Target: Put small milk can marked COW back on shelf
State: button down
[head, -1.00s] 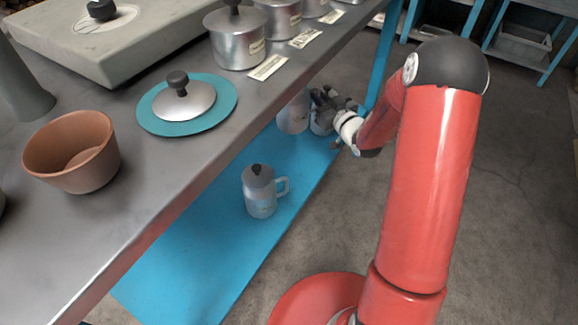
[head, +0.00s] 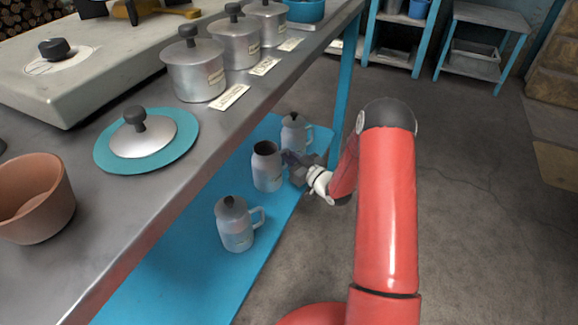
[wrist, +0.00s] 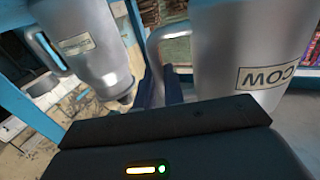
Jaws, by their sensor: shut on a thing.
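The small metal milk can marked COW (wrist: 245,60) fills the right of the wrist view, with its handle beside the finger. In the head view I take it to be the lidless grey can (head: 267,168) at my gripper (head: 298,172). My gripper is shut on its handle; the fingertips are mostly hidden. The can is close over the blue lower shelf (head: 165,280); I cannot tell whether it touches. A lidded can (head: 237,225) stands nearer on that shelf. Another lidded can (head: 294,132) is beyond the gripper. A labelled can (wrist: 85,45) is at left in the wrist view.
The grey tabletop (head: 120,205) overhangs the shelf on the left. It holds a clay pot (head: 35,200), a lid on a teal disc (head: 188,150) and several lidded pots (head: 195,75). A blue table leg (head: 343,95) stands behind the cans. Floor on the right is clear.

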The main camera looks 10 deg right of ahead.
jog(key=shift+f, duration=1.85)
jog(key=shift+f+b, duration=0.15)
jog(key=shift+b, duration=0.15)
jog(key=c, duration=1.5)
grip_release()
